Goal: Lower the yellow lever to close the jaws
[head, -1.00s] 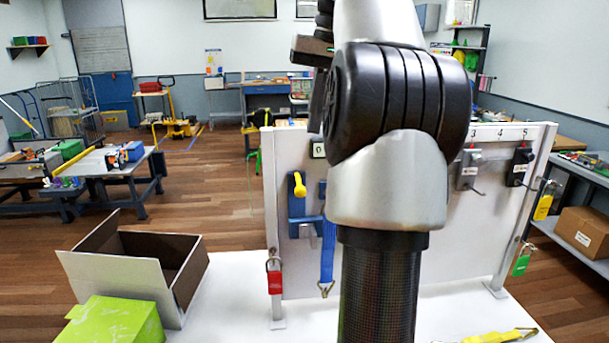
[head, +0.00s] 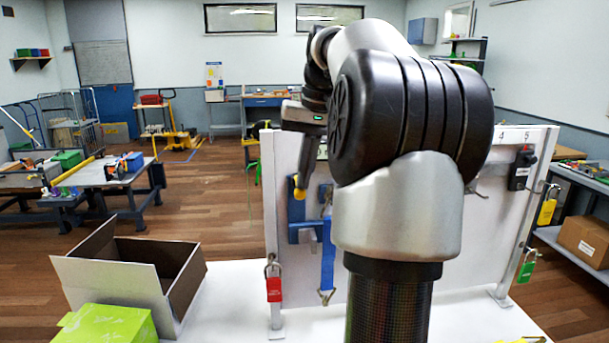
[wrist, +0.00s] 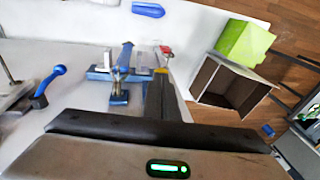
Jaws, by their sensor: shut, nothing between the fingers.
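The yellow lever (head: 299,193) is on a blue bracket (head: 294,216) at the left of the white upright panel. Only a small part of its yellow end shows, by my fingertips. My gripper (head: 303,180) is shut and empty, pointing down in front of the lever. The head view does not show clearly whether it touches. In the wrist view my shut fingers (wrist: 159,82) lie beside the blue bracket (wrist: 121,72), with a bit of the yellow lever (wrist: 161,71) at their tips. I see no jaws clearly.
A blue strap (head: 327,255) with a hook hangs beside the bracket. A red padlock (head: 274,287) hangs on the panel's left post. An open box (head: 110,278) and a green box (head: 105,325) stand at the left. My arm hides the panel's middle.

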